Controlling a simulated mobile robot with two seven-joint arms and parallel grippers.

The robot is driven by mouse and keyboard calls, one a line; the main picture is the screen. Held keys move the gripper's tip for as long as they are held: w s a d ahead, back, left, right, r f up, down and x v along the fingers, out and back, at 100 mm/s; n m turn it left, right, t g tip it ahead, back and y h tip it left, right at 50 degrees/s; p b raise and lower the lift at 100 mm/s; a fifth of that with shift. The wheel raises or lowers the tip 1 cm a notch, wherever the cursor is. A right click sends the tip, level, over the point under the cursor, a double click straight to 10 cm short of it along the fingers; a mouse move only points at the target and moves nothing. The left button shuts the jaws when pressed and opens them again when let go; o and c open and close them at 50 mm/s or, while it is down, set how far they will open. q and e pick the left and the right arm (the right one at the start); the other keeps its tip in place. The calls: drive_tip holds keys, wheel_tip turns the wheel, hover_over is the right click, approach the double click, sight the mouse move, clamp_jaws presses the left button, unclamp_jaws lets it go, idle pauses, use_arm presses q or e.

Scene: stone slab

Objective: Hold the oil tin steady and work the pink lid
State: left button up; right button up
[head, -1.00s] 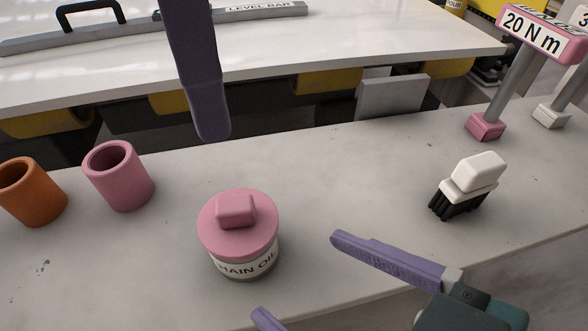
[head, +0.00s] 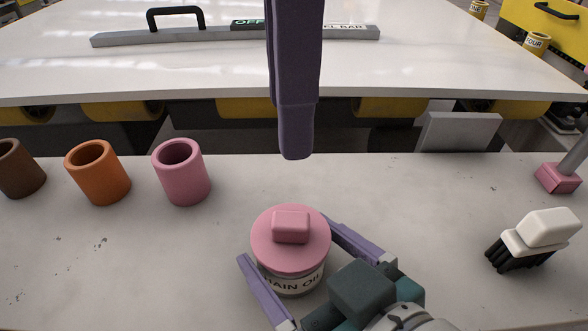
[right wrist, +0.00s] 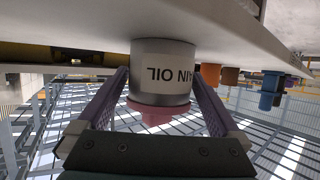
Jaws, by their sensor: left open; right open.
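The oil tin (head: 293,284) stands upright on the stone slab, with a pink lid (head: 262,240) on top that has a raised block grip. Its label partly reads "AIN OIL". My right gripper (head: 284,238) is open, with its purple fingers on either side of the tin. In the right wrist view the tin (right wrist: 163,60) shows upside down between the fingers, with the pink lid (right wrist: 155,112) towards the palm; whether they touch it is unclear. My left gripper (head: 296,152) hangs above and behind the tin, seen edge-on, with nothing visibly held.
A pink cup (head: 184,178), an orange cup (head: 99,178) and a brown cup (head: 18,172) stand left of the tin. A white-topped brush (head: 543,230) lies at the right. The slab (head: 420,215) between tin and brush is clear.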

clamp_jaws()
idle(1.4)
idle(1.0)
